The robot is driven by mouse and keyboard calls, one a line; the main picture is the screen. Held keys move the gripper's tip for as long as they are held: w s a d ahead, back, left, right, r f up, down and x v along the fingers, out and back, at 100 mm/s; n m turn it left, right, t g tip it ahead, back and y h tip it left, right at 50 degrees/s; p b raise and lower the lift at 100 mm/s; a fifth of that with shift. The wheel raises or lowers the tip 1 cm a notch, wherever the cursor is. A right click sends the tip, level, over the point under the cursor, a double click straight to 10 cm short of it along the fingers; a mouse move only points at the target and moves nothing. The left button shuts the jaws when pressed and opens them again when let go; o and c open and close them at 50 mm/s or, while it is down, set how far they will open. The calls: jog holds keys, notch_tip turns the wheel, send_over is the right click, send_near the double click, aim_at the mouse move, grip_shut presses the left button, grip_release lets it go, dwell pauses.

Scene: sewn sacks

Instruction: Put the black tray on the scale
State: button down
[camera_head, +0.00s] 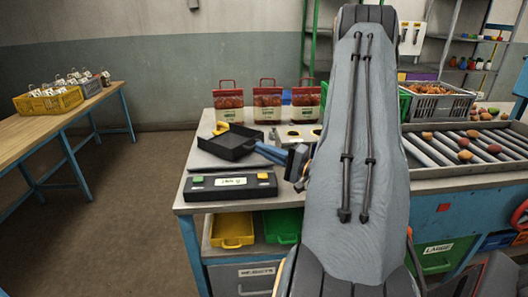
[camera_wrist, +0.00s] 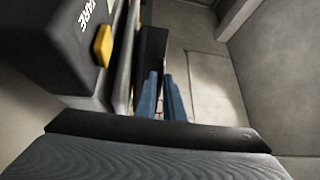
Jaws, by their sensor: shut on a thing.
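The black tray (camera_head: 227,146) is at the left end of the workbench, over the plate of the scale (camera_head: 203,188). It looks slightly tilted, and I cannot tell whether it touches the plate. The scale's dark front has a lit display with a green and a yellow button. My gripper (camera_head: 264,151), with blue fingers, is shut on the tray's right side. In the wrist view the fingers (camera_wrist: 162,95) reach toward the dark tray (camera_wrist: 154,45), and the scale's body (camera_wrist: 75,45) with its yellow button is close on the left. Most of the tray is hidden there.
Several red bags (camera_head: 267,102) stand behind the scale. A yellow item (camera_head: 220,128) shows behind the tray. A pale panel with dark round spots (camera_head: 297,136) lies right of the gripper. My arm hides the bench's middle. A roller section (camera_head: 470,147) with round items and a grey crate (camera_head: 437,104) are right.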

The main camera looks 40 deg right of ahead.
jog(key=shift+f, duration=0.5)
jog(key=c, duration=2.2)
grip_release()
jog(key=shift+o, duration=0.2)
jog(key=b+v, duration=0.2)
jog(key=v, duration=1)
jog(key=shift+b, duration=0.4)
jog(key=shift+a, duration=0.1)
